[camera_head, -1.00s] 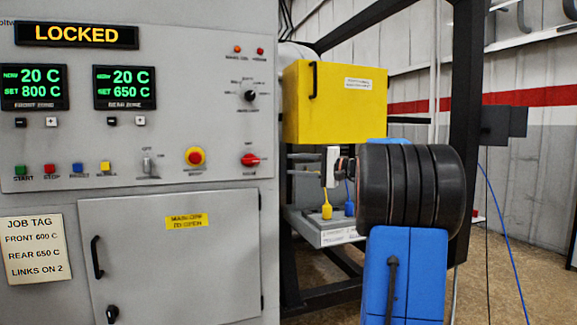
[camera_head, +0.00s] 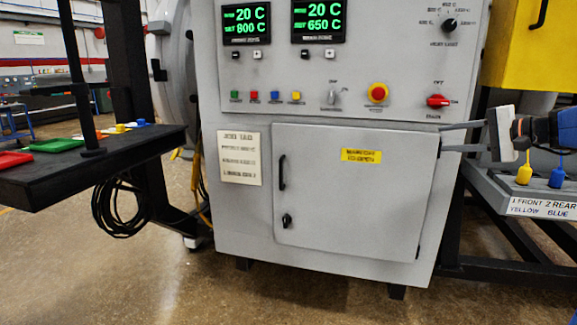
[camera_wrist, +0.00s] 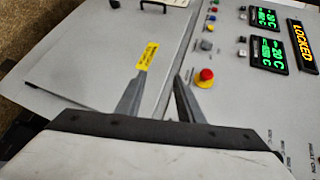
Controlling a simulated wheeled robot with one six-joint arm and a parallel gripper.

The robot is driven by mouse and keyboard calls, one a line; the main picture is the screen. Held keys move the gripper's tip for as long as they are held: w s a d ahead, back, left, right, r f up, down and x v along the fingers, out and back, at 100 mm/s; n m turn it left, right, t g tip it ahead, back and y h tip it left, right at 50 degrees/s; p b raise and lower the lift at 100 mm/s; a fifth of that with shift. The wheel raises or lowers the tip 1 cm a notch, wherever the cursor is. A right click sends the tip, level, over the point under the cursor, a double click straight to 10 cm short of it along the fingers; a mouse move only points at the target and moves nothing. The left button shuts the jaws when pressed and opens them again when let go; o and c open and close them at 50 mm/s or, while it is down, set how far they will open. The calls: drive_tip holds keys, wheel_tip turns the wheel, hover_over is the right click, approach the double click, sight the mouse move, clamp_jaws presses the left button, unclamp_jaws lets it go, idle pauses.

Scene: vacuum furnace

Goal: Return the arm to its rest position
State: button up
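My gripper (camera_head: 438,138) is at the right edge of the head view, pointing left across the upper right of the grey cabinet's front. Its two grey fingers are apart with nothing between them. In the wrist view the open fingers (camera_wrist: 158,92) frame part of the cabinet front, near a yellow label (camera_wrist: 147,55) and a red stop button (camera_wrist: 205,77). My wrist, black and blue, runs out of the head view at the right, so the rest of the arm is hidden.
The grey cabinet door (camera_head: 350,195) is shut. Yellow (camera_head: 524,170) and blue (camera_head: 556,177) plugs stand on a labelled shelf (camera_head: 490,187) just below my wrist. A yellow box (camera_head: 520,50) is above. At left, a black shelf (camera_head: 70,172) holds coloured trays. Floor in front is clear.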

drive_tip(key=s+a+f+n+g+h, duration=0.3)
drive_tip(key=s+a+f+n+g, duration=0.25)
drive_tip(key=s+a+f, duration=1.05)
drive_tip(key=s+f+n+h, duration=0.2)
drive_tip(key=s+f, duration=0.4)
drive_tip(key=s, duration=0.3)
drive_tip(key=s+f+n+g+h, duration=0.1)
drive_tip(key=s+f+n+h, duration=0.2)
drive_tip(key=s+f, duration=0.4)
drive_tip(key=shift+s+a+h, duration=0.35)
drive_tip(key=shift+s+h, duration=0.05)
drive_tip(key=shift+s, duration=0.85)
drive_tip(key=shift+w, duration=0.1)
